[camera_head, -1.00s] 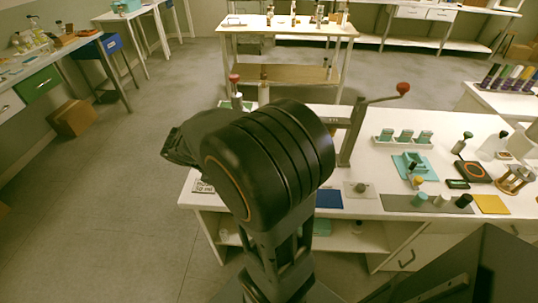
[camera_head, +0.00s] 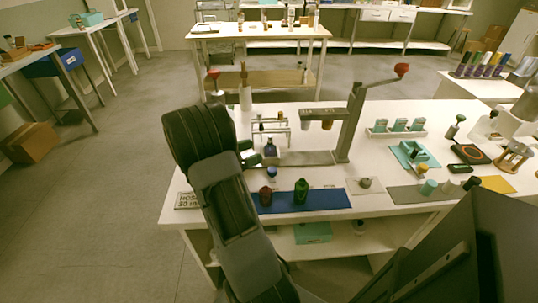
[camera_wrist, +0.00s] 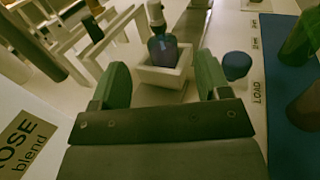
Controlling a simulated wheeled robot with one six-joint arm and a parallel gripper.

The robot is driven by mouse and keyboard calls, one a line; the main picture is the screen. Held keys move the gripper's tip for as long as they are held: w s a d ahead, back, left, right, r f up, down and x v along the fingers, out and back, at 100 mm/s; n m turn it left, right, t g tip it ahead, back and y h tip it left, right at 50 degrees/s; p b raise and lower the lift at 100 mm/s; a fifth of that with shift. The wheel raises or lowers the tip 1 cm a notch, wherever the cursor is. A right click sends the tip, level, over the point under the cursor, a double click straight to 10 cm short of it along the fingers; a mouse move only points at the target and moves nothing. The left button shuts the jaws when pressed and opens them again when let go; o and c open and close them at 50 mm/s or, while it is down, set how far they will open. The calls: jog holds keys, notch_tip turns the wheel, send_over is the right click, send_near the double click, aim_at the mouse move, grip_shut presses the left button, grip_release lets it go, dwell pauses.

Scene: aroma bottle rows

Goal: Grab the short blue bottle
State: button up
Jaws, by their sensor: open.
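A dark blue bottle (camera_head: 271,149) with a narrow neck stands upright on the table. In the wrist view the blue bottle (camera_wrist: 164,50) sits in a small square white holder (camera_wrist: 163,77), ahead of and between my fingers. My gripper (camera_wrist: 158,84) is open, with a green finger on each side and nothing held. In the head view my gripper (camera_head: 248,153) is just left of the bottle, apart from it. A small round blue-topped piece (camera_wrist: 237,65) stands on the white table, right of my right finger; the head view also shows it (camera_head: 272,173).
A blue mat (camera_head: 328,200) in front bears a dark red bottle (camera_head: 265,196) and a green bottle (camera_head: 301,190). A small white rack (camera_head: 270,128) stands behind the blue bottle. A grey press stand (camera_head: 351,125) rises to the right.

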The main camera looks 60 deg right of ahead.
aim_at(268, 146)
jog(key=shift+b+x, duration=0.4)
jog(key=shift+x, duration=3.1)
jog(key=shift+r, duration=0.15)
jog(key=c, duration=1.1)
